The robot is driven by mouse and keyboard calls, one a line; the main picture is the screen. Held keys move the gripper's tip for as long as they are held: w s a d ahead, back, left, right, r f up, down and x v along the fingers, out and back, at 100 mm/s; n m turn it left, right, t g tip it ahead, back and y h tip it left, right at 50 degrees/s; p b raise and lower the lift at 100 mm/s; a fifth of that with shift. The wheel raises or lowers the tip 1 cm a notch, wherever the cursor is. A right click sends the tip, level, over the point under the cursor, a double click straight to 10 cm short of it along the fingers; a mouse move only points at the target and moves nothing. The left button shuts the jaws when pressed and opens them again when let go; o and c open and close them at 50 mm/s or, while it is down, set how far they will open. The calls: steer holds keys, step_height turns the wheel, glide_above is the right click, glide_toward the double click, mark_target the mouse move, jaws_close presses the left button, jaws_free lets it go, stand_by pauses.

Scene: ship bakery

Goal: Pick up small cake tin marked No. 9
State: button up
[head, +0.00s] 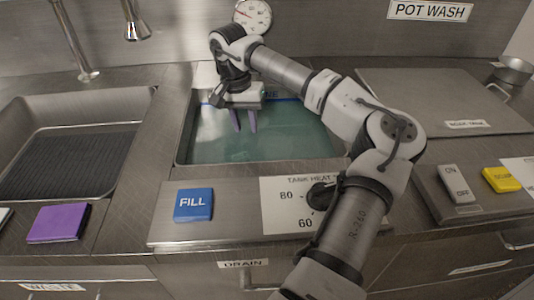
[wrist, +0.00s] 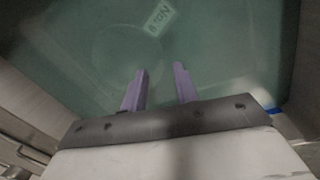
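A tin (wrist: 122,45) shows in the wrist view as a faint round outline under the green water. A pale label (wrist: 160,18) reading "No. 9", turned upside down, lies at the outline's upper right. Whether the label is fixed to the tin is hard to tell through the water. In the head view I cannot make out the tin. My gripper (head: 245,124) points down over the water-filled tank (head: 183,140). Its two purple fingers are apart with nothing between them, as the wrist view also shows (wrist: 160,70). The tin's outline is ahead of the fingertips.
The tank's metal walls surround the water. An empty sink (head: 75,150) with a ribbed bottom is at the left. A blue FILL button (head: 193,204) and the heat dial (head: 321,194) are in front of the tank. A flat metal cover (head: 430,95) lies at the right.

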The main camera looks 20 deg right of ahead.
mark_target(249, 142)
steer(key=f, duration=0.5)
steer(key=f+p, duration=0.1)
steer(key=f, duration=0.1)
steer(key=shift+s+d+f, duration=0.1)
steer(key=shift+d+f, duration=0.25)
jaws_close()
